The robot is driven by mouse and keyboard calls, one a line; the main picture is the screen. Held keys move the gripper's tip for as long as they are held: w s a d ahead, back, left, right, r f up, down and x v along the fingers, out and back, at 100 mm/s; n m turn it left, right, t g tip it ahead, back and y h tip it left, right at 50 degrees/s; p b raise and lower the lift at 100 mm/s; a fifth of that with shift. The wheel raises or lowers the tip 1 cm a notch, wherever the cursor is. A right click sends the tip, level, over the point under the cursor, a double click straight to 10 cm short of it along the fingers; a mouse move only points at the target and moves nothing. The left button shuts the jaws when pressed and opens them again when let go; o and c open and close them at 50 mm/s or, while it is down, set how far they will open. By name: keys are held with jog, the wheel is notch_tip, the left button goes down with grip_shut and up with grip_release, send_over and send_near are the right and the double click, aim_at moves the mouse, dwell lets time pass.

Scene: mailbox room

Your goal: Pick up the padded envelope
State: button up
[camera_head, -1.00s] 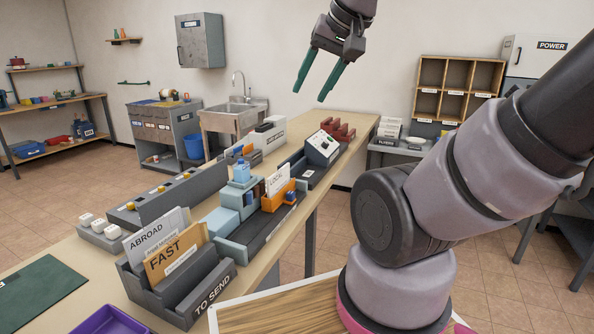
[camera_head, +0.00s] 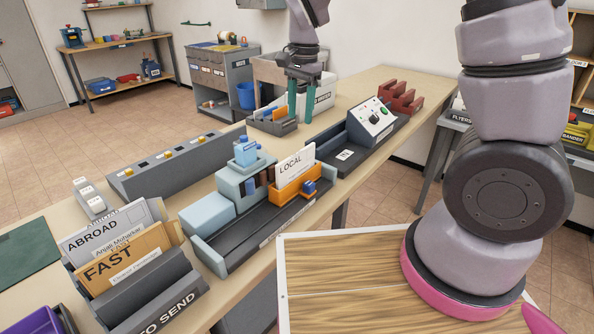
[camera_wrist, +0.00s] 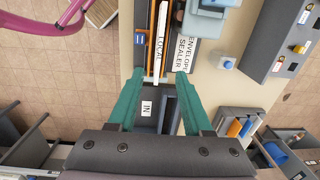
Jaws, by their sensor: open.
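No envelope in view is clearly marked as padded. A brown envelope-like piece reading FAST (camera_head: 122,258) and a white one reading ABROAD (camera_head: 100,236) stand upright in the dark TO SEND rack (camera_head: 160,300) at the lower left. A white piece reading LOCAL (camera_head: 295,164) stands in an orange holder (camera_head: 296,188) by the blue-grey machine. My gripper (camera_head: 302,112) is open, empty and pointing down over the bench, well apart from the TO SEND rack. In the wrist view, its teal fingers (camera_wrist: 158,76) are spread with the LOCAL piece (camera_wrist: 161,40) beyond their tips.
An IN tray (camera_head: 345,154) with a control box (camera_head: 370,120) stands right of the LOCAL holder. A red rack (camera_head: 400,98) is farther back. A long grey box (camera_head: 175,166) lines the bench's left side. A purple tray (camera_head: 38,322) is at the lower left corner.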

send_over(296, 153)
jog(key=shift+h, duration=0.3)
notch_tip(296, 153, down, 7)
jog(key=shift+w+a+f, duration=0.1)
jog(key=shift+f, duration=0.05)
jog(key=shift+s+f, duration=0.15)
jog(key=shift+f, duration=1.3)
jog(key=shift+s+f, duration=0.1)
jog(key=shift+f, duration=1.35)
grip_shut()
